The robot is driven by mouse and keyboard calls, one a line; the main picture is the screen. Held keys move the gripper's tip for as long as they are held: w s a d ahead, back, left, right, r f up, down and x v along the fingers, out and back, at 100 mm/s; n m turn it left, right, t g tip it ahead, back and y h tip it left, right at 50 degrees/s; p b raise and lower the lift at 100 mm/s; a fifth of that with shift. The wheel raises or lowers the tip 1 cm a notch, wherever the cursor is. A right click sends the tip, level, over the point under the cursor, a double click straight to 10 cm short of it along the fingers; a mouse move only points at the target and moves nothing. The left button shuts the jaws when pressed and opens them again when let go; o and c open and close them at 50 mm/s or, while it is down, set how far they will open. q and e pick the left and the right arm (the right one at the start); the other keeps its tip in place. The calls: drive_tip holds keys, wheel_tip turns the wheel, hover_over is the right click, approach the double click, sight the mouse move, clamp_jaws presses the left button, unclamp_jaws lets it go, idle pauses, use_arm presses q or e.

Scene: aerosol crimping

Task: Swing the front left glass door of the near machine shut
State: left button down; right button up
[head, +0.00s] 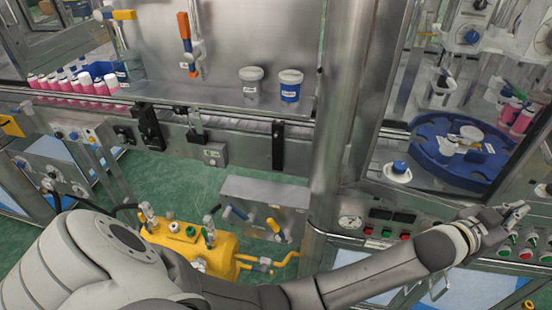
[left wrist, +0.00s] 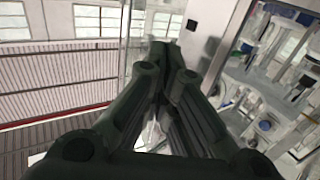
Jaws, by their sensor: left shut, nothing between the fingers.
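The near machine (head: 375,232) stands at the right of the head view. A blue round table (head: 425,160) shows inside it. A slanted metal edge (head: 522,150), perhaps the frame of the glass door, runs down above my left gripper (head: 515,212). The door's exact angle cannot be told. My left gripper is shut and empty, in front of the machine above its button panel. In the left wrist view its shut fingers (left wrist: 165,55) point toward a pale metal upright (left wrist: 207,35) with a dark spot. Contact cannot be told. My right gripper is not in view.
A thick metal post (head: 340,110) stands left of the machine. Pink bottles (head: 75,85) and two lidded tubs (head: 290,88) stand on the line behind. A yellow tank (head: 195,245) sits on the green floor.

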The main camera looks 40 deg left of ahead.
use_arm(q)
drive_tip(key=w+a+b, duration=0.4)
drive_tip(key=w, duration=0.7)
drive_tip(key=shift+w+r, duration=0.15)
drive_tip(key=shift+r, duration=0.05)
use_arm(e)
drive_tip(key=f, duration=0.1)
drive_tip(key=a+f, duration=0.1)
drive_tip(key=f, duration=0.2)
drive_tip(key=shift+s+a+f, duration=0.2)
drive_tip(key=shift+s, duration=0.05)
use_arm(q)
drive_tip(key=shift+r, duration=0.1)
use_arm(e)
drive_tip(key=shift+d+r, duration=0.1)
